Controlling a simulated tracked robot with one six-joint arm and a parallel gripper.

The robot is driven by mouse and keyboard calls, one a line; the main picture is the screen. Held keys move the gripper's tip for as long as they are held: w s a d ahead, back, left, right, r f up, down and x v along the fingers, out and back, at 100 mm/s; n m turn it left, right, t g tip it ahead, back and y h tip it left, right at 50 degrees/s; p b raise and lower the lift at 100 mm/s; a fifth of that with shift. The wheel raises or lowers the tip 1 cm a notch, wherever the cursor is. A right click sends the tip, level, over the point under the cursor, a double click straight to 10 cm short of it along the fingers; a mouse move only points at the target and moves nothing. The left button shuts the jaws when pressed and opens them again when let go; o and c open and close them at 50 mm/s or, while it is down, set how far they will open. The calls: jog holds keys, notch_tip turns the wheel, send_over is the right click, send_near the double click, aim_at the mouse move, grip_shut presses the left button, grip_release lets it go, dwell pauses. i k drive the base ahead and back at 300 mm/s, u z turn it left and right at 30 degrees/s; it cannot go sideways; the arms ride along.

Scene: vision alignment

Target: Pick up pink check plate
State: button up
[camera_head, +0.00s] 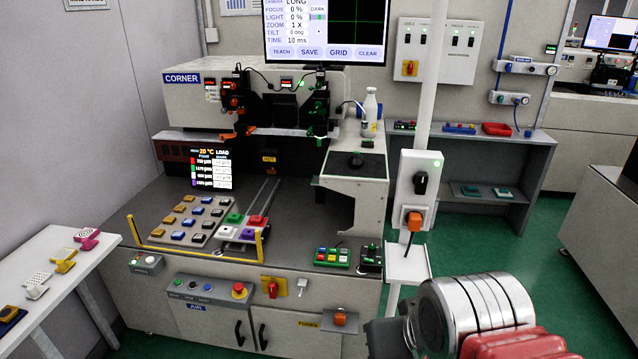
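The pink check plate (87,238) is at the far end of the white table on the left. It is a small pink piece with a pale, dark-patterned round face, and it stands tilted. A yellow piece (64,260) with a pale patterned face is just in front of it. Part of my arm shows at the bottom right, far from the plate. My gripper's fingers are not in view, so I cannot see whether they are open or hold anything.
The white table (62,281) also holds a pale plate (37,286) and a yellow block on a blue base (10,314). The grey CORNER machine (250,200) stands in the middle. A white post (431,90) stands right of it. Green floor (540,245) is open on the right.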

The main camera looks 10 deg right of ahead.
aim_at(86, 235)
jog(key=u, duration=1.55)
jog(key=i, duration=1.4)
jog(key=u, duration=0.65)
jog(key=i, duration=0.75)
jog(key=u, duration=0.2)
